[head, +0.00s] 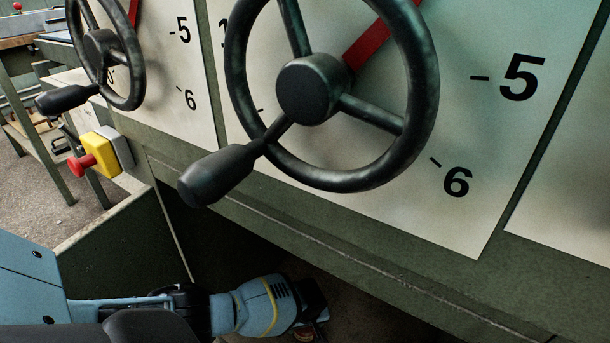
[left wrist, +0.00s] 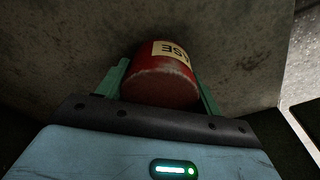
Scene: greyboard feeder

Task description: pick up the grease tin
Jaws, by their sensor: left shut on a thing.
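The grease tin (left wrist: 160,82) is a red cylinder with a worn edge and a pale label whose visible letters end in "ASE". In the left wrist view it lies between the two green fingers of my left gripper (left wrist: 165,85), which is shut on it. In the head view my left gripper (head: 316,318) reaches in low under the machine's front panel. A dull grey surface lies behind the tin in the wrist view. My right gripper is not in view.
Above my left arm is a black handwheel (head: 310,88) with a handle (head: 218,176) that sticks out. A second handwheel (head: 101,48) is at the left. A yellow box with a red button (head: 97,155) sits on the panel's left. The panel's lower edge (head: 400,279) overhangs the gripper.

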